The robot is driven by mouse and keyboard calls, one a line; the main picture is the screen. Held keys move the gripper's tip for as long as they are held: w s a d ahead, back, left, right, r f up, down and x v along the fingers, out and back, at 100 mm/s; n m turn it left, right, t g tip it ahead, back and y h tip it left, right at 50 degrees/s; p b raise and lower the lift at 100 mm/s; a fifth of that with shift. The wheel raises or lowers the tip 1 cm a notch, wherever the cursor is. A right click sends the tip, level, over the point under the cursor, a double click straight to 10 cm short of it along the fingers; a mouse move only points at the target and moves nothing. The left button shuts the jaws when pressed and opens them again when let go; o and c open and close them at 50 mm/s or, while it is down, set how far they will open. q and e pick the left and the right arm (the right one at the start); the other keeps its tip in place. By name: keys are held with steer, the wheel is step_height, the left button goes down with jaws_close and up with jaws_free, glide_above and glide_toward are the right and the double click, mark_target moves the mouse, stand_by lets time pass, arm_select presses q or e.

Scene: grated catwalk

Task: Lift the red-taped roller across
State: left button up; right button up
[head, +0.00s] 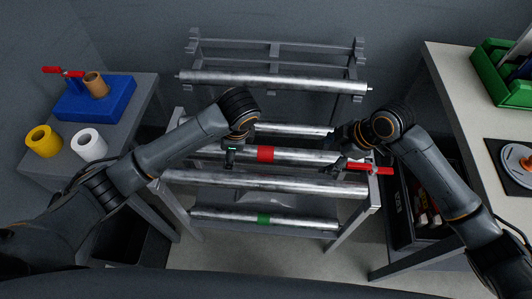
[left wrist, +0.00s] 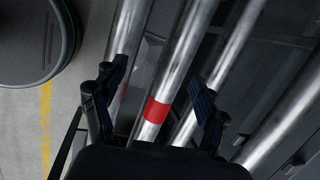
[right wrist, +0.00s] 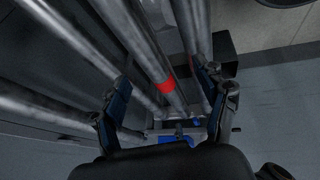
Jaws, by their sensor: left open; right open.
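The red-taped roller (head: 310,157) lies across the grey rack, a silvery bar with a red band (head: 265,154) near its middle. My left gripper (head: 231,152) is open above the roller, left of the band. My right gripper (head: 342,163) is open near the roller's right part. In the left wrist view the red band (left wrist: 157,110) shows between the open fingers (left wrist: 158,88). In the right wrist view the band (right wrist: 167,86) shows between the open fingers (right wrist: 163,80). Neither gripper is seen closed on the roller. My right gripper partly hides its right end.
Other rollers lie on the rack: one on the upper tier (head: 270,81), one in front (head: 250,181), and a green-banded one (head: 264,218) low down. A red-handled clamp (head: 370,168) is by the rack's right side. Tables stand left (head: 135,120) and right (head: 455,85).

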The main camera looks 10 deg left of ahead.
mark_target(312, 154)
arm_select(q)
steer(key=w+a+r+y, duration=0.2)
steer(key=w+a+r, duration=0.1)
steer(key=a, duration=0.1)
steer(key=shift+w+m, duration=0.2)
steer(key=shift+m, duration=0.2)
arm_select(e)
steer(key=shift+n, duration=0.5)
steer(key=w+d+r, duration=0.2)
steer(key=w, duration=0.1)
steer(key=shift+w+d+r, duration=0.1)
steer(key=shift+r, duration=0.2)
arm_select(q)
steer(key=shift+a, duration=0.1)
steer(key=x, duration=1.3)
steer(key=shift+w+f, duration=0.15)
steer(key=shift+f, duration=0.2)
arm_select(e)
steer(key=x, duration=1.4)
arm_select(q)
steer(key=shift+c, duration=0.4)
arm_select(e)
steer(key=shift+c, duration=0.4)
